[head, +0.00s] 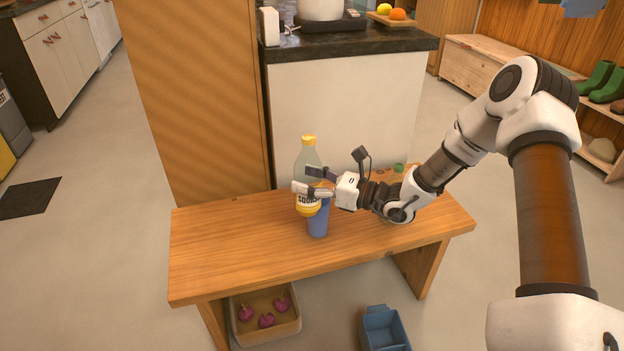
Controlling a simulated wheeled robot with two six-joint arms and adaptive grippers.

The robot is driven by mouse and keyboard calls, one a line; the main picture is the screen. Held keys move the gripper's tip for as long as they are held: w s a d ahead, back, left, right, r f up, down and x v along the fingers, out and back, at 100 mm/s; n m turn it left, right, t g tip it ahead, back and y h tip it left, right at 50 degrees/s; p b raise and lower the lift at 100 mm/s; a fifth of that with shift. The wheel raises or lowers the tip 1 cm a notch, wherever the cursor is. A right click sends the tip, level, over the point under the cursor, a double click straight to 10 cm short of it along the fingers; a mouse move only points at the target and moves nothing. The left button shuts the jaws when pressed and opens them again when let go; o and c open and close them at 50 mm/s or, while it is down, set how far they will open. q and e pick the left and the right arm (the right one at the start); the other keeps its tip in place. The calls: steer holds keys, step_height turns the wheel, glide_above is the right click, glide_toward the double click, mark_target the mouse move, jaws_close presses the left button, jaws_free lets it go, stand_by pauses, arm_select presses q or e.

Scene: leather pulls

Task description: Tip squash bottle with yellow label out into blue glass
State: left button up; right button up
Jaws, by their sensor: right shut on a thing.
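The squash bottle (307,158) is clear with a yellow cap and a yellow label reading "SQUA…". It stands about upright over the wooden bench. My right gripper (309,181) comes in from the right and is shut on the bottle around its middle, just above the label. The blue glass (318,225) stands on the bench beside the bottle's lower part, slightly to its right. The bottle and my gripper overlap the glass's upper part in this view. I cannot tell whether the bottle's base touches the bench. My left gripper is out of view.
The wooden bench (230,251) is clear on its left. Small items, one green (399,168), lie behind my right forearm. A crate (240,333) of purple onions and a blue bin (384,322) sit on the floor below. A tall wooden panel (195,95) and a counter (345,108) stand behind.

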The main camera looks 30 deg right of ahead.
mark_target(306, 217)
steer(key=f+m+b, duration=0.1)
steer(key=f, duration=0.2)
steer(key=f+m+b, duration=0.2)
steer(key=f, duration=0.2)
steer(key=shift+s+a+f+b, duration=0.15)
steer(key=shift+a+f+b, duration=0.05)
steer(key=shift+f+b, duration=0.1)
steer(key=m+p, duration=0.1)
steer(key=r+m+p, duration=0.1)
steer(key=m+p, duration=0.1)
steer(key=shift+s+a+r+g, duration=0.15)
steer(key=shift+s+a+g, duration=0.05)
steer(key=shift+a+g, duration=0.1)
steer(key=shift+s+a+m+p, duration=0.25)
steer(key=shift+m+p, duration=0.1)
steer(key=shift+m, duration=0.35)
steer(key=m, duration=0.1)
steer(key=s+a+f+m, duration=0.1)
steer(key=m, duration=0.1)
steer(key=shift+a+f, duration=0.15)
steer(key=shift+f, duration=0.15)
steer(key=r+m+p, duration=0.3)
steer(key=m+p, duration=0.1)
steer(key=r+m+p, duration=0.2)
steer(key=shift+s+a+r+m+g, duration=0.25)
steer(key=shift+s+r+m+g, duration=0.05)
steer(key=shift+m+g, duration=0.1)
